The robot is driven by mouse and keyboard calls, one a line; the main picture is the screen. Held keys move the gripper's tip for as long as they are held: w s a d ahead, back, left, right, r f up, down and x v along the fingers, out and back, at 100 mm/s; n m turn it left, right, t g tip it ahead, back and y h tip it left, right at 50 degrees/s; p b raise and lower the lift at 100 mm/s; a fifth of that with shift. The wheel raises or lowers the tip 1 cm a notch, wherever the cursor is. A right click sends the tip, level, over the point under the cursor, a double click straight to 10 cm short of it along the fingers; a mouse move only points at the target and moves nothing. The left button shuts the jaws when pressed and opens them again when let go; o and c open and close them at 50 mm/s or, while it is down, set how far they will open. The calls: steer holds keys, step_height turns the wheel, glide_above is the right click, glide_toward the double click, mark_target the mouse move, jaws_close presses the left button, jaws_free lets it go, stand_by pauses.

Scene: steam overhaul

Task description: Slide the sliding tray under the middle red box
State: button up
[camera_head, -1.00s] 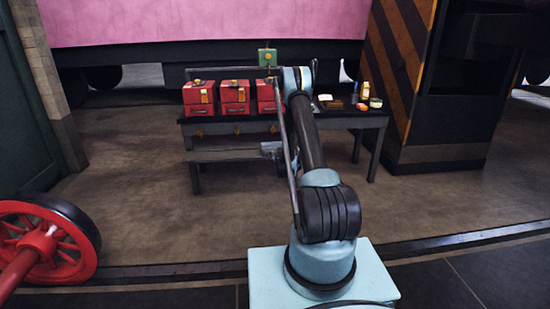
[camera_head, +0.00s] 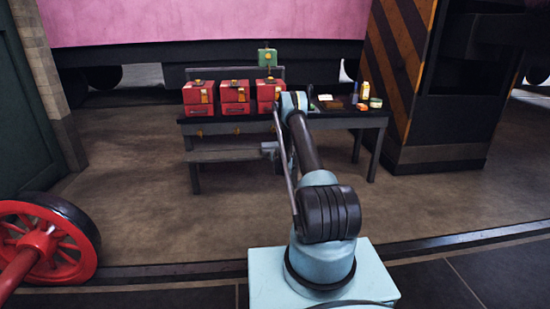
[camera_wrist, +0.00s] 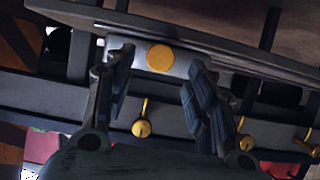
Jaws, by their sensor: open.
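Three red boxes stand in a row on the workbench: the left (camera_head: 198,97), the middle (camera_head: 235,96) and the right (camera_head: 267,92), partly behind my arm. A flat grey board, seemingly the sliding tray (camera_head: 225,155), lies below the bench top and spans beneath the left and middle boxes. In the wrist view, a pale block with a yellow disc (camera_wrist: 160,57) sits at the edge of a board (camera_wrist: 215,45). My gripper (camera_wrist: 160,88) is open, its fingers on either side of that block. Contact cannot be told. In the head view my gripper is small, at the tray's right end.
Yellow knobs (camera_wrist: 142,128) hang along the bench's front rail (camera_wrist: 170,115). Small bottles and tools stand on the bench's right half, near a yellow bottle (camera_head: 365,90). A striped pillar (camera_head: 403,60) is at right. A red wheel (camera_head: 45,240) stands at front left; the floor between is clear.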

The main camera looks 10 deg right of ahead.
steer(key=shift+x, duration=2.35)
jaws_close()
